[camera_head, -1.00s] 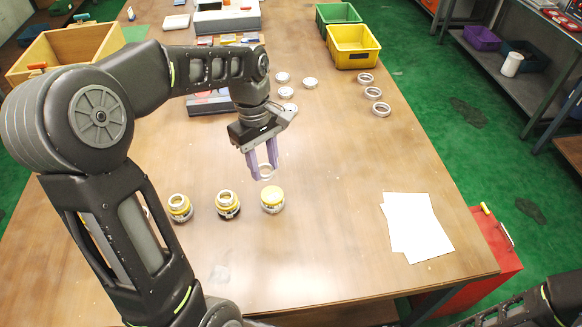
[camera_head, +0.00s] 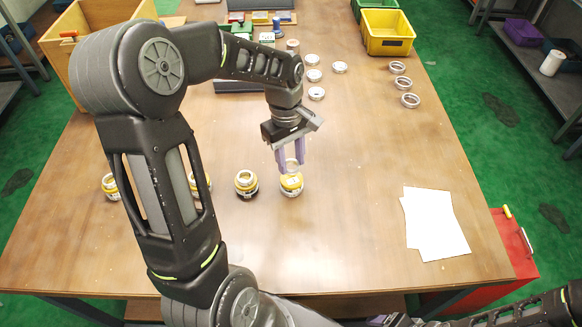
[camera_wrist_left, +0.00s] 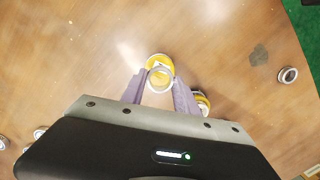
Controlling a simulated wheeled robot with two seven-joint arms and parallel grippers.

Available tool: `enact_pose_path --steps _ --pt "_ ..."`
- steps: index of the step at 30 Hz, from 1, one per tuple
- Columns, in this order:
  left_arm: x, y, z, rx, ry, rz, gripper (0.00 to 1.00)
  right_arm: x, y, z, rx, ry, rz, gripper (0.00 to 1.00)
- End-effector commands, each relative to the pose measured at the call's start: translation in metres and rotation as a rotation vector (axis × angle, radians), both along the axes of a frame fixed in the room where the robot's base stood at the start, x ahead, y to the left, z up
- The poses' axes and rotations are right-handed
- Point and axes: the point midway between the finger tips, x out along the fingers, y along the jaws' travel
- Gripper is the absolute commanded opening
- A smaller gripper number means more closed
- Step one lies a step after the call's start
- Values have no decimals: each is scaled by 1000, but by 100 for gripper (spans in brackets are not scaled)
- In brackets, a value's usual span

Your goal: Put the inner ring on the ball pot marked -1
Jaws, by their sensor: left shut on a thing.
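My left gripper (camera_head: 291,166) is shut on a silver inner ring (camera_head: 292,163), pointing down over the rightmost ball pot (camera_head: 291,187). The ring overlaps the pot's yellow top in the head view; whether they touch I cannot tell. In the left wrist view the ring (camera_wrist_left: 160,79) sits between the purple fingers, slightly offset from the yellow pot (camera_wrist_left: 157,61). Other yellow and dark ball pots stand to the left: one beside it (camera_head: 246,184), one partly behind my arm (camera_head: 203,183), one far left (camera_head: 111,186). Pot markings are not legible. My right gripper (camera_head: 379,320) barely shows at the bottom edge.
Several silver rings lie at the back, including this one (camera_head: 316,94) and a column on the right (camera_head: 400,83). A yellow bin (camera_head: 388,45), a wooden box (camera_head: 75,65) and white papers (camera_head: 435,225) are on the table. The table's right middle is clear.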

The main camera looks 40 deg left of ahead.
Motion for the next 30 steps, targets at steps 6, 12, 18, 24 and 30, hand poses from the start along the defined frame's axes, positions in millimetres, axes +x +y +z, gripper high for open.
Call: enact_pose_path --steps 6,12,18,24,30 --pt "0 0 -1 1 -1 0 0 0 0 0 0 0 0 75" --pt "-1 0 -12 -1 1 1 0 0 0 2 -1 1 0 75" --pt "-1 0 -37 0 2 1 0 -1 0 5 -2 3 0 75" --pt "0 0 -38 1 -1 1 0 -1 0 4 -2 3 0 75" --pt "0 0 -43 1 -1 0 0 0 0 1 -1 1 -1 75"
